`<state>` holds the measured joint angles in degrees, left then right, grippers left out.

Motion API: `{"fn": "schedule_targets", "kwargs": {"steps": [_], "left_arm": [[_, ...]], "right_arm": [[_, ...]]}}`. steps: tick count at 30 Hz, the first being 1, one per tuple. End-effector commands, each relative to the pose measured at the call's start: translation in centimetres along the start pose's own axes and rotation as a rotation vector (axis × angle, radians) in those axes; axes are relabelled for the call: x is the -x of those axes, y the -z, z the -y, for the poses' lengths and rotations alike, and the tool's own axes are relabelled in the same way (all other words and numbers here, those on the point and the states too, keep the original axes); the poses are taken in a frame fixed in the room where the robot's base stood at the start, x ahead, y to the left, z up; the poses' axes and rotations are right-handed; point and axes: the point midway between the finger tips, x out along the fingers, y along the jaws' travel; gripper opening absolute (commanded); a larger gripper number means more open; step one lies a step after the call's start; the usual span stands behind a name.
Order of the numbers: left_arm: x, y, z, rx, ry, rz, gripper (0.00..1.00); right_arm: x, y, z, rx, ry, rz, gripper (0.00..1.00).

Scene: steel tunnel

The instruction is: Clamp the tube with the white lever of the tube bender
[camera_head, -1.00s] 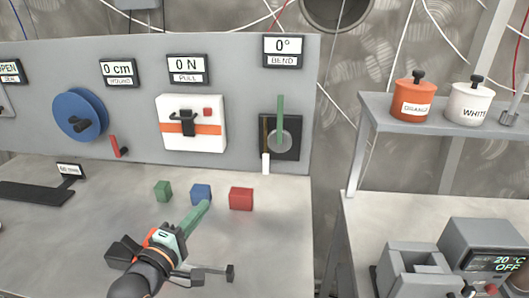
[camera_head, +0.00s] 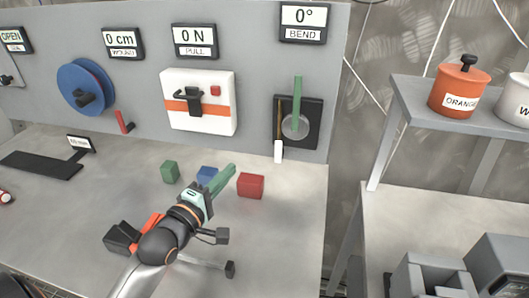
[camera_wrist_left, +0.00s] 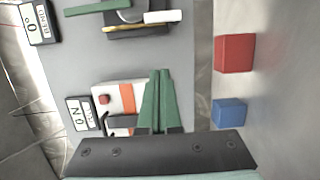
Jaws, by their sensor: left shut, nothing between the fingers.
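The tube bender (camera_head: 312,108) is a black plate on the grey panel, with a grey disc and an upright green handle (camera_head: 298,95). A thin brown tube (camera_head: 279,118) stands upright at its left side. The white lever (camera_head: 278,151) hangs at its lower left; it also shows in the left wrist view (camera_wrist_left: 163,16). Whether it presses on the tube I cannot tell. My left gripper (camera_head: 229,169), with green fingers, is shut and empty, below and left of the white lever and apart from it. Its fingers (camera_wrist_left: 160,74) also show in the left wrist view. My right gripper is not in view.
A red block (camera_head: 250,186), a blue block (camera_head: 207,174) and a green block (camera_head: 169,172) sit on the table near my left gripper. A white pull box (camera_head: 205,122) and a blue wheel (camera_head: 85,88) are on the panel. The bend display (camera_head: 303,17) reads 0°.

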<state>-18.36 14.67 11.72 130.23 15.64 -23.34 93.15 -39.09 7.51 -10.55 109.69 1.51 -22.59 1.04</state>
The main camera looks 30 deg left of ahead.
Motion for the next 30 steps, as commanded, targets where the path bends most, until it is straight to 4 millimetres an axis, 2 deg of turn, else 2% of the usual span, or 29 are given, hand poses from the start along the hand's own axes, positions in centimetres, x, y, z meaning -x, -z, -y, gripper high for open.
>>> {"fn": "schedule_targets", "kwargs": {"steps": [5,19,21,24,30], "left_arm": [[-2.0,0.0,-0.2,-0.001,-0.003,0.0,0.0],[-10.0,0.1,-0.2,-0.003,-0.002,-0.001,0.0],[-10.1,-1.5,-0.2,0.004,-0.001,0.002,0.0],[-10.4,-2.7,-0.2,0.003,-0.001,0.001,0.0],[-10.7,-3.8,-0.1,0.0,-0.001,-0.001,0.0]], "right_arm": [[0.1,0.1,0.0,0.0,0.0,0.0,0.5],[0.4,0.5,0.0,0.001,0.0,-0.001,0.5],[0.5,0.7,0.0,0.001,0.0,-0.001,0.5],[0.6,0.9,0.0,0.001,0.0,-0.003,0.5],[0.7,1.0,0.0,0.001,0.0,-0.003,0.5]]}}
